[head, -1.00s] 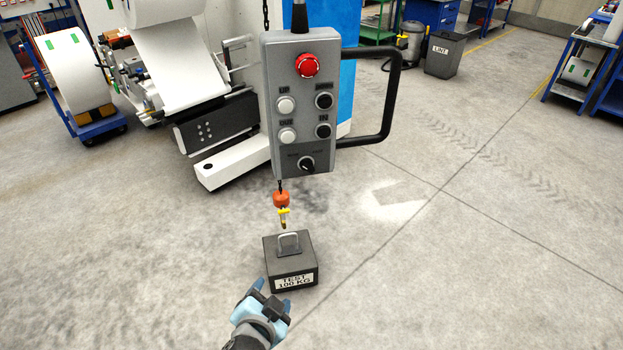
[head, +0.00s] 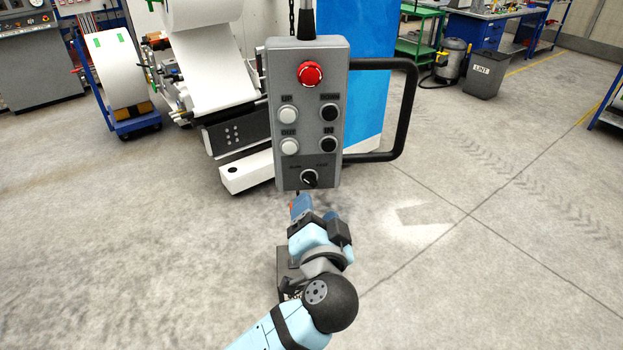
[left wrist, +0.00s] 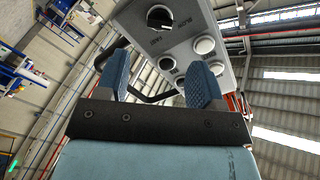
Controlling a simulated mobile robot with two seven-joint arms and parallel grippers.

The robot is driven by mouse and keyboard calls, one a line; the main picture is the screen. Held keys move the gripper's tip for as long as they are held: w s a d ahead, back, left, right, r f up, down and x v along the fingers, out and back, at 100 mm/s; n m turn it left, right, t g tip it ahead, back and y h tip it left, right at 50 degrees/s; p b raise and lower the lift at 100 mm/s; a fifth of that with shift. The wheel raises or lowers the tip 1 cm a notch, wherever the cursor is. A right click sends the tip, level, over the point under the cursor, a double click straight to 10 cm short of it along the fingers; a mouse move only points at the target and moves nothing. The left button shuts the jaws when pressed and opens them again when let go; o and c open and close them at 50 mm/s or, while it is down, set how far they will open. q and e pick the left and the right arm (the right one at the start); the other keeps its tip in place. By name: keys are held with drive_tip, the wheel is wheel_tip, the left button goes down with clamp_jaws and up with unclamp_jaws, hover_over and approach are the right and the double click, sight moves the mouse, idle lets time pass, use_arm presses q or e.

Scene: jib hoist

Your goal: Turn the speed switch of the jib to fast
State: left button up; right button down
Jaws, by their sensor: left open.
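The grey control pendant (head: 285,210) hangs upright in the middle of the head view. The speed switch (head: 309,179), a black rotary knob with a label on each side, is at its bottom; I cannot surely read which side its pointer favours. My left gripper (head: 317,209) is open and empty just below the pendant's lower edge, fingers pointing up towards it. In the left wrist view the switch (left wrist: 159,17) is above and beyond the two blue fingers (left wrist: 158,78), apart from them. My right gripper is not in view.
The pendant carries a red stop button (head: 310,75), white and black push buttons, and a black side handle (head: 408,110). The dark test weight (head: 284,262) on the floor is mostly hidden behind my left arm.

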sight(312, 182)
use_arm(q)
drive_tip(key=w, duration=0.3)
drive_tip(key=w+p, duration=0.1)
drive_tip(key=w, duration=0.4)
drive_tip(key=shift+w+a, duration=0.3)
drive_tip(key=shift+a, duration=0.05)
drive_tip(key=c, duration=0.9)
